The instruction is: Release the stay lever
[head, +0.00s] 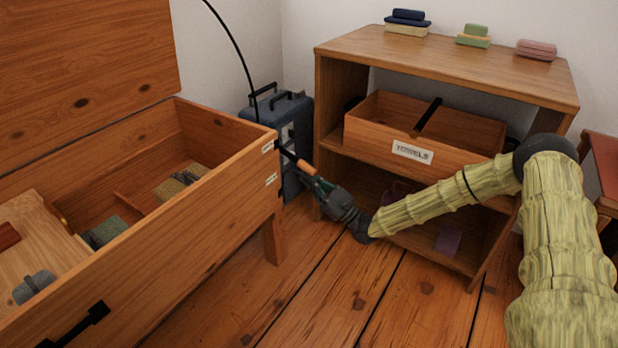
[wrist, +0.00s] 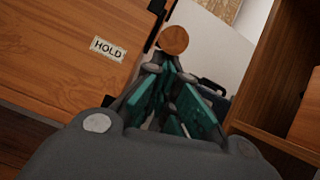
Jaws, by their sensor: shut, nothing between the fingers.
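The stay lever is at the right end of the open wooden chest (head: 200,235). It has a dark arm and a round wooden knob (head: 306,167). In the wrist view the knob (wrist: 174,40) shows end-on just past my fingertips. My gripper (head: 325,190) is shut and empty, with its tips close to the knob. I cannot tell whether they touch it. A label reading HOLD (wrist: 108,49) is on the chest end, left of the knob in the wrist view. In the head view two small labels sit one above the other; the upper label (head: 268,147) is nearest the lever.
The chest lid (head: 85,70) stands raised. A thin black curved rod (head: 237,45) rises behind the chest corner. A blue suitcase (head: 292,115) stands behind the lever. Floor between is clear.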

